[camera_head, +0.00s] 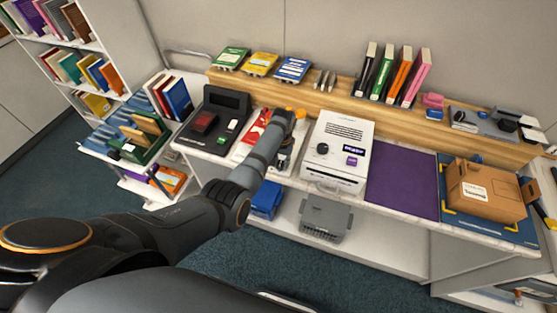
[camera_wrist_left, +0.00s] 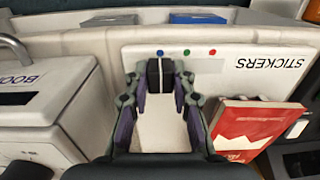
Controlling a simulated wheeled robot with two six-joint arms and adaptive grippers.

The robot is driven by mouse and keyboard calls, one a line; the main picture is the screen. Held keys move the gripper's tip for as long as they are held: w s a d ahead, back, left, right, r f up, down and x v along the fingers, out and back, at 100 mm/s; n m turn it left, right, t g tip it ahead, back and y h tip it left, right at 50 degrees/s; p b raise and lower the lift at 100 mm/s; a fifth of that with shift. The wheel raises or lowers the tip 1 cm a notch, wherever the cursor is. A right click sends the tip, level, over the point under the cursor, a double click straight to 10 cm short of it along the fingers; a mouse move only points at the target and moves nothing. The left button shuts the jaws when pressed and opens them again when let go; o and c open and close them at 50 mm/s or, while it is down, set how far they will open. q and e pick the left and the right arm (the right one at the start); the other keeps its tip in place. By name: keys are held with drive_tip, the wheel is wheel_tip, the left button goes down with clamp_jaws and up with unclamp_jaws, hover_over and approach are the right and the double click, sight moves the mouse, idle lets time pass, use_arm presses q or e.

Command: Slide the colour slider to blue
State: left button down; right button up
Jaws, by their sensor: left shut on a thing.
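The white stickers machine (camera_wrist_left: 255,60) shows in the left wrist view, its "STICKERS" lettering upside down. A blue dot (camera_wrist_left: 160,52), a green dot (camera_wrist_left: 187,52) and a red dot (camera_wrist_left: 212,51) sit in a row on its top. My left gripper (camera_wrist_left: 160,76) is shut at the slider, its dark pads close together just below the blue dot. The slider knob is mostly hidden between the pads. In the head view my left gripper (camera_head: 287,120) is over the counter, and my arm hides most of the machine. My right gripper is not in view.
A white book machine (camera_head: 337,135) stands right of my left gripper. A dark card device (camera_head: 212,122) is at the left. A purple mat (camera_head: 402,182) and a cardboard box (camera_head: 485,190) are farther right.

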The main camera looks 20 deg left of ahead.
sight(282, 163)
use_arm(q)
drive_tip(key=shift+h, duration=0.3)
drive_tip(key=c, duration=1.4)
unclamp_jaws()
drive_tip(key=shift+d, duration=0.2)
drive_tip(key=shift+o, duration=1.4)
drive_tip(key=shift+d, duration=0.25)
drive_tip(key=shift+a, duration=0.25)
wheel_tip(282, 163, up, 12)
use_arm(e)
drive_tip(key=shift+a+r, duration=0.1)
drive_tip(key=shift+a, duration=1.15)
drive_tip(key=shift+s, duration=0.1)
